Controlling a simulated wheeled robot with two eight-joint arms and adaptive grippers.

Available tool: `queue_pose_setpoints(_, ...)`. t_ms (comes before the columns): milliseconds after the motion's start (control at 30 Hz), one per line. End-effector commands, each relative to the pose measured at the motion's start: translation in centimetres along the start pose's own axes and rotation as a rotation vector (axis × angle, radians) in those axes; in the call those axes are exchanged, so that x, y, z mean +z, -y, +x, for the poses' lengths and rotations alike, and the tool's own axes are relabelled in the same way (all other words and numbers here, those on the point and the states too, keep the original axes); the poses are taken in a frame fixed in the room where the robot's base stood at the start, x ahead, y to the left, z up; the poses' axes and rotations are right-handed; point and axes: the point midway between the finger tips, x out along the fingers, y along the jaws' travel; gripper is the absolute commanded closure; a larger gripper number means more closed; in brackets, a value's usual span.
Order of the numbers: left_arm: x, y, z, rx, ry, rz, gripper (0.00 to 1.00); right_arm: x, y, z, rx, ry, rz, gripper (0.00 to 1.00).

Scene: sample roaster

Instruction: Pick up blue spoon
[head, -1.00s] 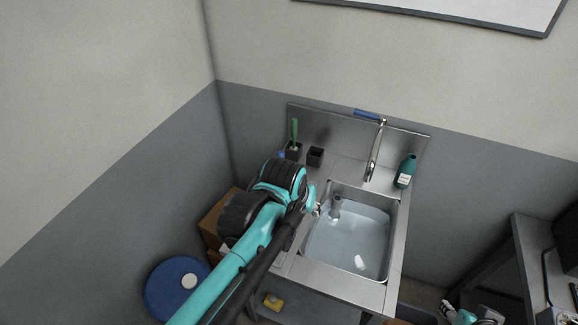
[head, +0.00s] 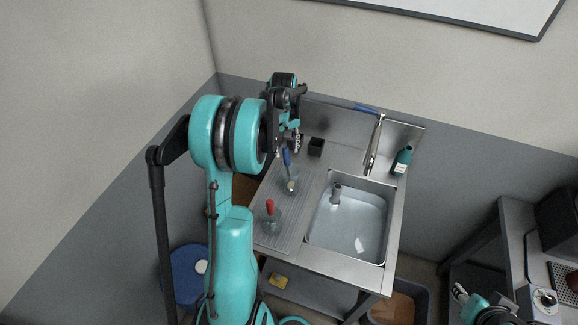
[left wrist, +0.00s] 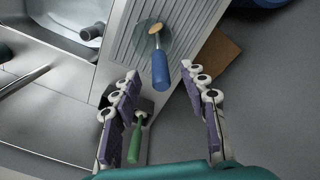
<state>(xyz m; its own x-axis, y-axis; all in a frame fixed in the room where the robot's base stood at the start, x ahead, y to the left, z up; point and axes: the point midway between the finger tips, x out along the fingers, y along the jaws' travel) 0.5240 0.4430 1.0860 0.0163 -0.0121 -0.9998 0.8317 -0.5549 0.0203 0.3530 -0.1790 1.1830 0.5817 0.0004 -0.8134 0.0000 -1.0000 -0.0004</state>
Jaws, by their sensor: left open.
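The blue spoon (head: 286,157) has a blue handle and a pale tan head. It stands tilted in a clear glass (head: 290,183) on the ribbed drainboard. In the left wrist view its handle (left wrist: 161,71) points toward my left gripper (left wrist: 164,76) and appears between the two open fingers, with a gap on each side. In the head view my left gripper (head: 291,137) is above the back left of the drainboard, by the handle's top; its fingers are partly hidden by the wrist. My right gripper (head: 461,292) is at the lower right, too small to judge.
A red-handled utensil (head: 270,207) stands in another glass nearer the front. A green-handled utensil (left wrist: 137,139) is below the left finger in the wrist view. A black cup (head: 316,147), tap (head: 374,148), teal bottle (head: 402,160) and water-filled sink (head: 348,222) are to the right.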

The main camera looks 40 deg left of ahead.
Motion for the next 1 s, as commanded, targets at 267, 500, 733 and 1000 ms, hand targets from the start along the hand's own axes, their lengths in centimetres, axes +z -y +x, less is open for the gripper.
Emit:
queue_pose_setpoints(267, -0.2, -0.1, 4.1, 0.000, -0.001, 0.002, 0.56, 0.4, 0.0, 0.5, 0.000, 0.000, 0.000, 0.60)
queue_pose_setpoints(500, -0.2, -0.1, 5.6, 0.000, -0.001, 0.002, 0.56, 0.4, 0.0, 0.6, 0.000, 0.000, 0.000, 0.60)
queue_pose_setpoints(733, -0.2, -0.1, 5.5, 0.001, -0.001, 0.003, 0.77, 0.4, 0.0, 0.6, 0.000, 0.000, 0.000, 0.60)
queue_pose_setpoints(1000, -0.2, -0.1, 5.5, 0.001, -0.002, 0.003, 1.00, 0.4, 0.0, 0.6, 0.000, 0.000, 0.000, 0.60)
